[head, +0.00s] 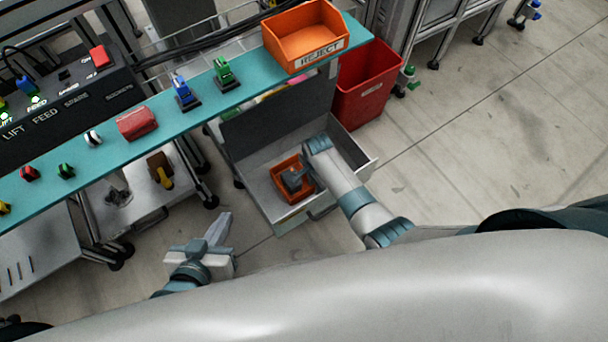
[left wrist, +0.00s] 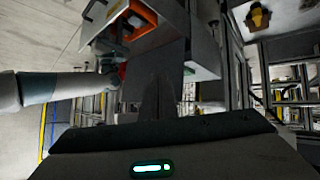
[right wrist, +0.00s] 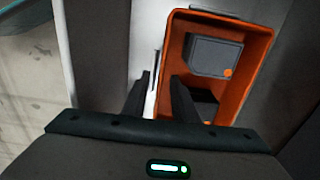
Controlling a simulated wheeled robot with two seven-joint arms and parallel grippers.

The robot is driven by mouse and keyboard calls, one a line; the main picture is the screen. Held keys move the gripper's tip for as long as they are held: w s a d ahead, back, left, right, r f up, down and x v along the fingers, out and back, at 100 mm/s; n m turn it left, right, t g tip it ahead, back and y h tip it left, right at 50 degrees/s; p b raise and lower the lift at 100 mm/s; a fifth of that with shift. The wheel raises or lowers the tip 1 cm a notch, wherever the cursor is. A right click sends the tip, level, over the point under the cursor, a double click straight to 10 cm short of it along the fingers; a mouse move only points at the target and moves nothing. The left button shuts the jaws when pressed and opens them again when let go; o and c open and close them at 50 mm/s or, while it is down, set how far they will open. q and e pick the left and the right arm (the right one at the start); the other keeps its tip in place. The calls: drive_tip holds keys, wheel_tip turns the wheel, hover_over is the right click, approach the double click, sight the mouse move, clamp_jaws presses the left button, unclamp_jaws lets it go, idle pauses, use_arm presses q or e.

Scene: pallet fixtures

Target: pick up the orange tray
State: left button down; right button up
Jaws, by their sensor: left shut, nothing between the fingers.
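The orange tray (head: 277,186) sits in an open grey drawer (head: 257,189) below the bench. In the right wrist view the tray (right wrist: 258,78) holds a grey box (right wrist: 214,56) with an orange dot and something dark beneath it. My right gripper (right wrist: 160,77) is open over the tray's left side wall, one finger outside and one on the inner side. Whether the fingers touch the wall cannot be told. My left gripper (head: 222,225) is shut and empty, left of the drawer and apart from it.
An orange REJECT bin (head: 306,54) stands on the teal bench top (head: 213,108). A red bin (head: 366,85) stands on the floor beyond the drawer. A low cart (head: 130,200) is left of the drawer. The floor at the right is clear.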

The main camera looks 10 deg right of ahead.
clamp_jaws()
drive_tip(key=shift+r, duration=0.1)
idle(0.3)
